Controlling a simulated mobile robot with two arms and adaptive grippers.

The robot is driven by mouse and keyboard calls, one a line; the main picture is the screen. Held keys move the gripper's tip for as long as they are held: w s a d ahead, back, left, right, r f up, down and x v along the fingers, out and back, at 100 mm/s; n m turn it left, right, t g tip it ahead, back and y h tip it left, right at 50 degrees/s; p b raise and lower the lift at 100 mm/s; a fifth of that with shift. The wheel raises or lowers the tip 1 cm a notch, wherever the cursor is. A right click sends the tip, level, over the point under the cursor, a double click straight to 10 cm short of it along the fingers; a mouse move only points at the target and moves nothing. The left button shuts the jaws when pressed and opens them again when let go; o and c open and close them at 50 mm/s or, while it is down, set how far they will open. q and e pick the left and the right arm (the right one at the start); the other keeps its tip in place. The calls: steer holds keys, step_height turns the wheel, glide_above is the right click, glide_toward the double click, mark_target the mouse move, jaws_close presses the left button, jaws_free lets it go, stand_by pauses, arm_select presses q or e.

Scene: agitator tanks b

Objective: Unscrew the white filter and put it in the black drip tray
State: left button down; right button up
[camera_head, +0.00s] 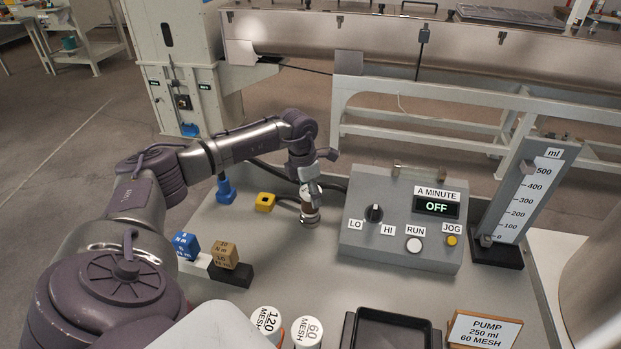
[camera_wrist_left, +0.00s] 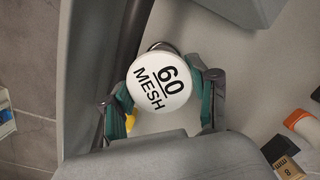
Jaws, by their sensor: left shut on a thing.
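The white filter (camera_wrist_left: 160,82) shows in the left wrist view as a round white cap reading 60 MESH. My left gripper (camera_wrist_left: 163,98) is shut on it, one finger on each side. In the head view my left gripper (camera_head: 311,186) points down over a small round metal fitting (camera_head: 309,216) left of the control box. The filter is mostly hidden there by the gripper, and I cannot tell whether it is still threaded. The black drip tray (camera_head: 348,332) stands at the front edge, partly cut off, and looks empty. My right gripper is not in view.
White cylinders marked 120 MESH (camera_head: 267,320) and 60 MESH (camera_head: 307,331) stand left of the tray. The control box (camera_head: 400,249) reads OFF. Blue (camera_head: 185,245) and tan (camera_head: 224,255) blocks sit at left. A sign (camera_head: 484,330) stands right of the tray. Bare tabletop lies before the fitting.

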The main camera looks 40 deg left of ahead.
arm_select(q)
steer(key=shift+d+f+n, duration=0.1)
steer(key=shift+n, duration=0.2)
steer(key=n, duration=0.1)
steer(key=n+p, duration=0.1)
steer(key=n, duration=0.1)
steer(key=shift+r+y+p, duration=0.2)
steer(key=shift+y+p, duration=0.1)
steer(key=n+p, duration=0.1)
steer(key=n, duration=0.3)
steer(key=shift+n+y+p, duration=0.3)
steer(key=shift+n, duration=0.1)
steer(key=n, duration=0.2)
steer(key=shift+s+f+n+p, duration=0.1)
steer(key=shift+n+p, duration=0.2)
steer(key=shift+n, duration=0.1)
steer(key=shift+f+n+y, duration=0.1)
steer(key=shift+n+y, duration=0.2)
steer(key=shift+n, duration=0.2)
